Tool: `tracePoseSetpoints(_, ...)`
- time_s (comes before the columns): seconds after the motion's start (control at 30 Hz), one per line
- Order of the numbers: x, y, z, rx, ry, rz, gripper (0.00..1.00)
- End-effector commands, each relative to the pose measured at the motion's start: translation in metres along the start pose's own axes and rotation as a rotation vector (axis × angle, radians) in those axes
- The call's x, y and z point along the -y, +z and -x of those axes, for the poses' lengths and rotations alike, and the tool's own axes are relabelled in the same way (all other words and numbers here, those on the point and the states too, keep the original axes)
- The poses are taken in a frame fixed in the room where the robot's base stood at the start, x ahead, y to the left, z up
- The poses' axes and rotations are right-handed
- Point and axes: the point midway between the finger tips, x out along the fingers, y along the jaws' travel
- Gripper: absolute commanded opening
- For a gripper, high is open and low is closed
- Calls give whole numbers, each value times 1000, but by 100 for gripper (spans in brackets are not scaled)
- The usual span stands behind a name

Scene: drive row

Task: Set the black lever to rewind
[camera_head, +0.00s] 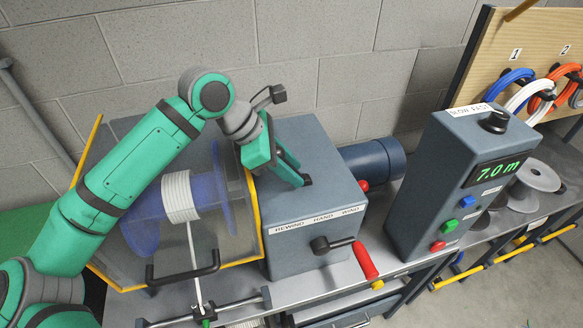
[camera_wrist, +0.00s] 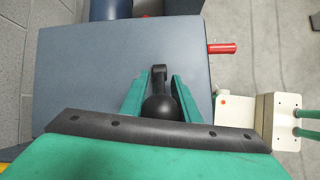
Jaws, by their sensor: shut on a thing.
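The black lever (camera_wrist: 159,82) stands on top of the blue-grey drive box, seen from above in the wrist view. My gripper (camera_wrist: 162,83) has one green finger on each side of it and is shut on it. In the head view my gripper (camera_head: 299,182) is at the box top, and only a small dark part of the lever (camera_head: 307,180) shows by the fingertips. The box (camera_head: 285,200) carries a label strip (camera_head: 318,219) reading REWIND, HAND, WIND from left to right. I cannot tell exactly which word the lever points to.
A crank with a red handle (camera_head: 367,261) sticks out of the box front. A control post (camera_head: 450,180) with a 7.0 m display stands to the right. A yellow-edged clear guard (camera_head: 252,215) and a cable reel (camera_head: 180,197) are on the left.

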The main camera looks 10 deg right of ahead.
Motion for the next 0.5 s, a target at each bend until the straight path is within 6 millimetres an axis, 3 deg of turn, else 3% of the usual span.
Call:
tracePoseSetpoints(0.07, 1, -2, 1, -2, -2, 3, 0)
tracePoseSetpoints(0.1, 1, -2, 1, -2, -2, 4, 36)
tracePoseSetpoints(0.17, 1, -2, 1, -2, -2, 4, 47)
tracePoseSetpoints(0.5, 0, -1, 2, -3, -1, 2, 47)
